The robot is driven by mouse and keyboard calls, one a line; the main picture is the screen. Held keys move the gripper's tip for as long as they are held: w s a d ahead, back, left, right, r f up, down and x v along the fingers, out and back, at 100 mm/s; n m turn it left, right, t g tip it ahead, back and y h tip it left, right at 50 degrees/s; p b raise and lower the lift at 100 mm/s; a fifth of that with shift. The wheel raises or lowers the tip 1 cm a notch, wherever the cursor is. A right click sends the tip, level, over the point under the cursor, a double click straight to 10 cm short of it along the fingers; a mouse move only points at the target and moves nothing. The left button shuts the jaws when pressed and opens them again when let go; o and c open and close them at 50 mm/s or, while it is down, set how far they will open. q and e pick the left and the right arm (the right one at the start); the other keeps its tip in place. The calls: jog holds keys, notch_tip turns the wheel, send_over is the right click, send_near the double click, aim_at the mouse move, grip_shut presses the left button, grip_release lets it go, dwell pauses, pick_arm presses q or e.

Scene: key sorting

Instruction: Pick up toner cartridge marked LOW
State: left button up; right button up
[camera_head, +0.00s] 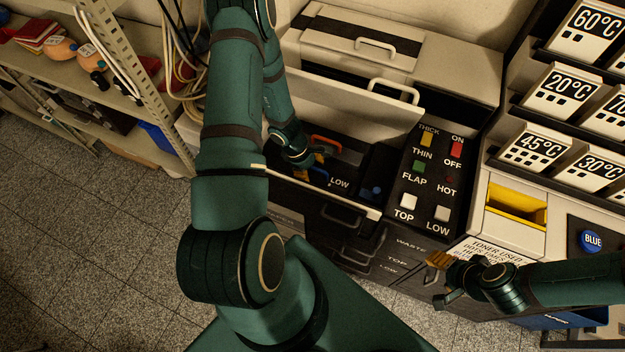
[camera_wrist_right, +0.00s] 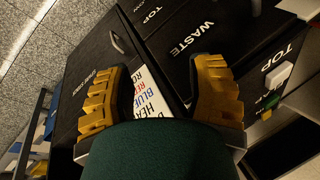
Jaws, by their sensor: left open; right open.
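A black toner cartridge marked LOW (camera_head: 340,183) sits in a pulled-out drawer (camera_head: 365,211) of the machine in the head view. My left gripper (camera_head: 320,158) reaches down into this drawer, at the left part of the cartridge, and is open. My left arm and hand hide part of the drawer, and I cannot tell whether the fingers touch the cartridge. My right gripper (camera_head: 440,279) is open and empty in front of the lower cabinet front. Its yellow fingers (camera_wrist_right: 158,95) show apart in the right wrist view, with a printed label between them.
A control panel (camera_head: 430,175) with THICK, FLAP, TOP and LOW switches stands right of the drawer. A blue knob (camera_head: 376,191) is at the drawer's right end. Temperature-marked boxes (camera_head: 566,85) stand at the right. A shelf (camera_head: 150,90) with cables is at the left. The tiled floor is clear.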

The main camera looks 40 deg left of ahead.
pick_arm(q)
jog(key=shift+d+f, duration=0.1)
jog(key=shift+f, duration=0.15)
jog(key=c, duration=1.1)
jog(key=shift+r, duration=0.15)
